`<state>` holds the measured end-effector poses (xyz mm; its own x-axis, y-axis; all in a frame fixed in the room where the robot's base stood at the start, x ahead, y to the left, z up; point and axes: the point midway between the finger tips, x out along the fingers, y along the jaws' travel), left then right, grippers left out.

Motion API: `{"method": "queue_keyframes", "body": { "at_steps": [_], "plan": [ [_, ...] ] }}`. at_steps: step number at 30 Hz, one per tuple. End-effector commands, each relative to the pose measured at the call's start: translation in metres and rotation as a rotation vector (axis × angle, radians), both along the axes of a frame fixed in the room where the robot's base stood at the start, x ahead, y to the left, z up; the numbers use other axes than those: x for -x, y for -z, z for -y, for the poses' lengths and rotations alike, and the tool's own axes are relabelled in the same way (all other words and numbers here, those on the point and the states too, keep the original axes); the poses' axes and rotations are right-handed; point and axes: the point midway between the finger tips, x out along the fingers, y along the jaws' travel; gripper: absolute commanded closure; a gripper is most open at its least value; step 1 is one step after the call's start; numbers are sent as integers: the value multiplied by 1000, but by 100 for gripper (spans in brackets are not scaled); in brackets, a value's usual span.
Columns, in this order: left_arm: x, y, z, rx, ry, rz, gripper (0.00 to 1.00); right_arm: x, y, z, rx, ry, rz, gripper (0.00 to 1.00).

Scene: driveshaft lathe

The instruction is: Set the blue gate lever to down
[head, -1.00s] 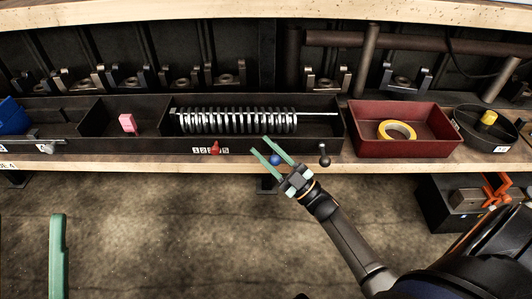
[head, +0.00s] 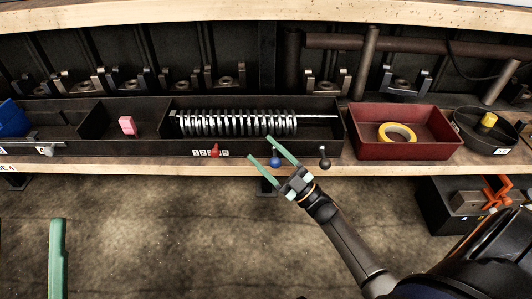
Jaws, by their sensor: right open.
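The blue gate lever (head: 274,161) shows as a round blue knob at the front wall of the long black tray, just above the shelf's front edge. My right gripper (head: 260,148) is open, with its green fingers reaching up and left over the knob. The knob shows between the two fingers; I cannot tell whether either touches it. The lever's stem is mostly hidden, so its position is hard to tell. One green finger of my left gripper (head: 58,258) shows at the lower left, well away from the lever.
A red lever (head: 214,151) beside number labels and a black-knobbed lever (head: 324,162) flank the blue one. The black tray (head: 180,147) holds a coil spring on a rod (head: 235,123). A red bin (head: 400,151) with yellow tape (head: 397,132) stands to the right.

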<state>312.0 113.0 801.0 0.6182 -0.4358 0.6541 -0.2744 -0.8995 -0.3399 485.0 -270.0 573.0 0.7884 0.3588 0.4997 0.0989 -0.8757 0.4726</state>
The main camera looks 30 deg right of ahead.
Motion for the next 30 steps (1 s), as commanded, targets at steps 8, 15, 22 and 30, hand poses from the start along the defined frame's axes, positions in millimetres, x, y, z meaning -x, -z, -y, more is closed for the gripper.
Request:
{"method": "queue_keyframes", "body": {
  "at_steps": [8,15,22,30],
  "plan": [
    [0,-8,-1,6,2,0,40,32,21,15,1,2,-8,34],
    [1,-13,-1,11,6,0,40,73,47,34,1,1,-7,34],
    [1,-14,-1,11,6,2,40,95,61,43,0,1,-4,34],
    [1,-14,-1,11,7,3,40,98,63,45,0,1,-2,34]
  ]
}}
